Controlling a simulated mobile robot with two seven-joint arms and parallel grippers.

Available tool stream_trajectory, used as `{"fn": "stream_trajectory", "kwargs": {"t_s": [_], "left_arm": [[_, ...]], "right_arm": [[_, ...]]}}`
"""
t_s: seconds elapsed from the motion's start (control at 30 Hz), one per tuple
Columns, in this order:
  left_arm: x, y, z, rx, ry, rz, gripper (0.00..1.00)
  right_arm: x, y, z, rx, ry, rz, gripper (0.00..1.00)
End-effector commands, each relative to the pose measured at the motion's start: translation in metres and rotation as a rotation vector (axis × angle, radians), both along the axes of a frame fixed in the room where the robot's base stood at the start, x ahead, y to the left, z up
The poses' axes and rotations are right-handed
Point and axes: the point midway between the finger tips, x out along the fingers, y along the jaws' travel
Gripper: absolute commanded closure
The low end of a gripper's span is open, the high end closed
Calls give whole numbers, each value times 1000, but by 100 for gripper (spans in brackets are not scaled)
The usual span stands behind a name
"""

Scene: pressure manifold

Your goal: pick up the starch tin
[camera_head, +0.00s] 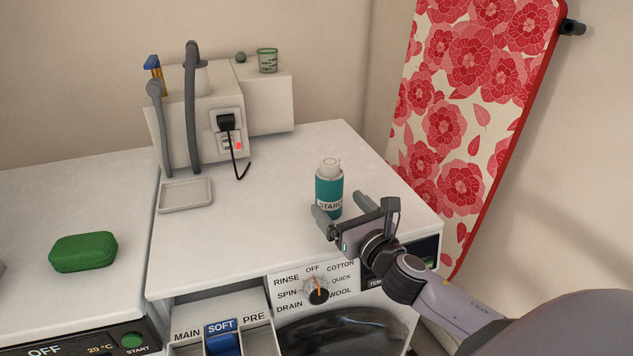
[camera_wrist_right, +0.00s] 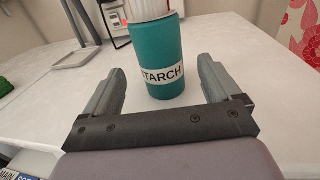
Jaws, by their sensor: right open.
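The starch tin (camera_head: 328,188) is a teal cylinder with a white ribbed cap and a white label. It stands upright on the white washing machine top, right of its middle. It also shows in the right wrist view (camera_wrist_right: 157,58), where the label reads STARCH in part and the cap is cut off by the top edge. My right gripper (camera_head: 341,206) is open at the near right side of the tin. In the right wrist view its two fingers (camera_wrist_right: 158,85) point towards the tin, spread wider than it, with the tin ahead between their tips. My left gripper is not in view.
A green soap bar (camera_head: 84,252) lies on the left machine. An empty white tray (camera_head: 186,194) sits at centre left. Behind are a white wall box with a plugged-in black cable (camera_head: 233,143), grey pipes and a small cup (camera_head: 267,60). A floral ironing board (camera_head: 465,110) leans at right.

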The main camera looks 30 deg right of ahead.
Motion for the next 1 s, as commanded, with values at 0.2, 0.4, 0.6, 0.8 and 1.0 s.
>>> {"fn": "stream_trajectory", "kwargs": {"t_s": [0.2, 0.4, 0.6, 0.8, 1.0], "left_arm": [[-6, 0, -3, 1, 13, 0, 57], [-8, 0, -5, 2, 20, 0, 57], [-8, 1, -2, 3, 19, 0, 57], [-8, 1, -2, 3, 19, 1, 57], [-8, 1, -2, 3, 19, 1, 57]], "right_arm": [[5, -1, 1, -6, -2, -1, 9], [20, -2, 1, -3, -2, -1, 9], [41, -4, 4, -1, -3, -2, 9], [64, -6, 4, -2, -1, -1, 9], [72, -7, 3, -3, 0, 0, 9]]}}
